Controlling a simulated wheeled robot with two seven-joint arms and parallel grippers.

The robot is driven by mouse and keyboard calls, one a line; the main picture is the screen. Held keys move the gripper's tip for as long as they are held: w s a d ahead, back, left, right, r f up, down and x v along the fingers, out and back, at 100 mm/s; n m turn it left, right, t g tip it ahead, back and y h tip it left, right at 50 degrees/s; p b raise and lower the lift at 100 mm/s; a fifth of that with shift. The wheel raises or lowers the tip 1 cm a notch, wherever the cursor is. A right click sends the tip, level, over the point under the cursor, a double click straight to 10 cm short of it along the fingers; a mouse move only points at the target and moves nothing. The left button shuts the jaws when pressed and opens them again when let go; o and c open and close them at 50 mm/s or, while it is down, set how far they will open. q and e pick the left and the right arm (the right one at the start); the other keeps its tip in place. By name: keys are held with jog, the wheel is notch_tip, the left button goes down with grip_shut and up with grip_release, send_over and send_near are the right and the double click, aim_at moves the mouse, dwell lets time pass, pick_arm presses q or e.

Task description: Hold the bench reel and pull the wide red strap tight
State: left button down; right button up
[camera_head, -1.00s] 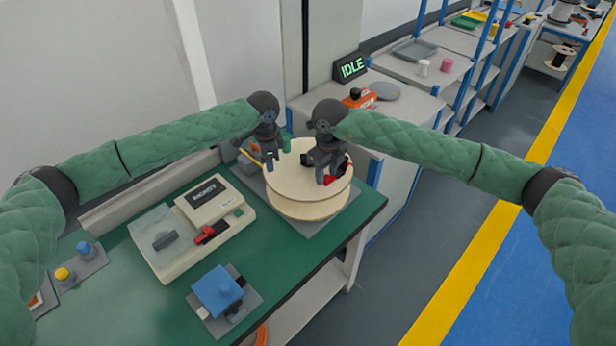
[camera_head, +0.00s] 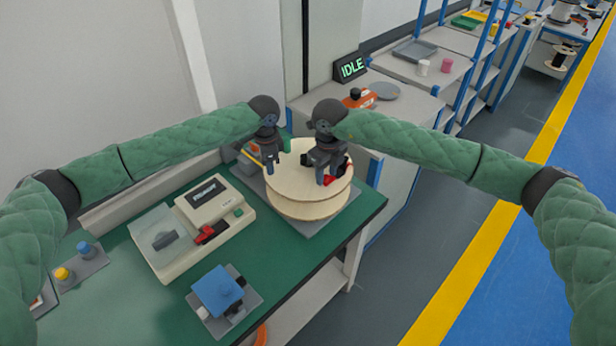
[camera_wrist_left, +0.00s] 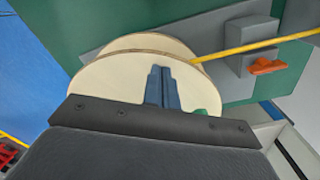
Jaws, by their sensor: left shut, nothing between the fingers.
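The bench reel (camera_head: 297,183) has pale wooden flanges and lies flat on a grey plate at the bench's far right end. My left gripper (camera_head: 271,166) is shut and empty at the reel's left edge. In the left wrist view its fingers (camera_wrist_left: 162,88) stand together in front of the pale flange (camera_wrist_left: 115,82). My right gripper (camera_head: 327,180) points down over the reel's right part; its finger gap is unclear. Red material (camera_head: 346,166), perhaps the wide red strap, shows beside and under it, partly hidden by the gripper.
A yellow cable (camera_wrist_left: 235,50) runs from the reel to a grey block with an orange lever (camera_wrist_left: 266,66). A cream device (camera_head: 200,215) and a blue-topped fixture (camera_head: 217,291) stand on the green bench. An IDLE sign (camera_head: 350,68) stands behind.

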pick_arm(q)
jog(key=shift+f, duration=0.1)
pick_arm(e)
jog(key=shift+c, duration=0.2)
pick_arm(q)
jog(key=shift+s, duration=0.1)
pick_arm(e)
jog(key=c, duration=0.8)
